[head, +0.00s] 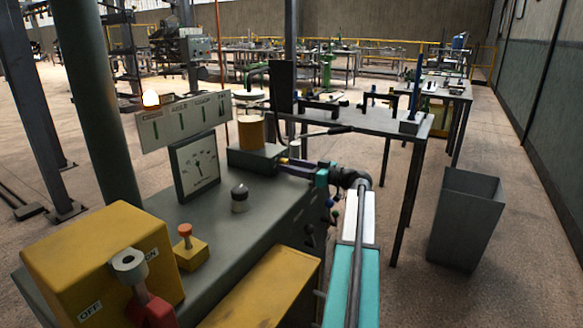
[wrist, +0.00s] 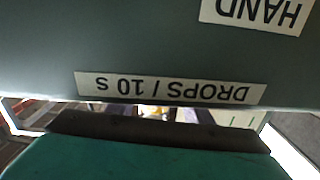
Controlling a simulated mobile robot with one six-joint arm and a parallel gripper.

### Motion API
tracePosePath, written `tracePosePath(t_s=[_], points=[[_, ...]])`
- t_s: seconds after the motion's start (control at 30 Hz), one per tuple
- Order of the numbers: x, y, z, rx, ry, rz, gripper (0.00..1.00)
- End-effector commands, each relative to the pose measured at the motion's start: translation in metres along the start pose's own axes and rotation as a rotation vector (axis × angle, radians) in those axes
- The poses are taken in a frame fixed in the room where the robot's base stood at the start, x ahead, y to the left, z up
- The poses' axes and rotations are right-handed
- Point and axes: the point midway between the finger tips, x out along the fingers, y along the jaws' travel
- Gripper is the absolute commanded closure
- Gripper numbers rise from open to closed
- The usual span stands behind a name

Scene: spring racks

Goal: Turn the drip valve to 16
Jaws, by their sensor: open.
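My gripper (head: 290,168) is open in the head view, its dark fingers pointing left at a grey box (head: 243,161) with a brass-coloured cylinder (head: 251,132) on top. A small yellowish tip (head: 283,160) shows at the fingers; I cannot tell whether it is the drip valve or whether the fingers touch it. In the wrist view an upside-down label reading DROPS / 10 s (wrist: 168,89) is on a grey-green surface, with a HAND label (wrist: 254,12) above. My teal gripper body fills the bottom, and no valve scale or number shows.
The grey bench (head: 215,215) carries a dial gauge (head: 195,166), a dark-topped knob (head: 239,198), a red-topped button (head: 185,235) and a yellow ON/OFF box (head: 90,260). A marked panel (head: 180,122) stands behind. A grey bin (head: 466,220) stands on the floor to the right.

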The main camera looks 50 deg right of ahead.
Motion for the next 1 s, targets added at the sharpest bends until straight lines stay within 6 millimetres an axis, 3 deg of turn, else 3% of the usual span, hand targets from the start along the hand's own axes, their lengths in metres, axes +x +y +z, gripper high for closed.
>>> tracePosePath(t_s=[0.37, 1.0], points=[[-0.018, 0.001, -0.001, 0.0, 0.0, 0.003, 0.54], [-0.115, 0.0, 0.0, 0.0, 0.0, 0.002, 0.54]])
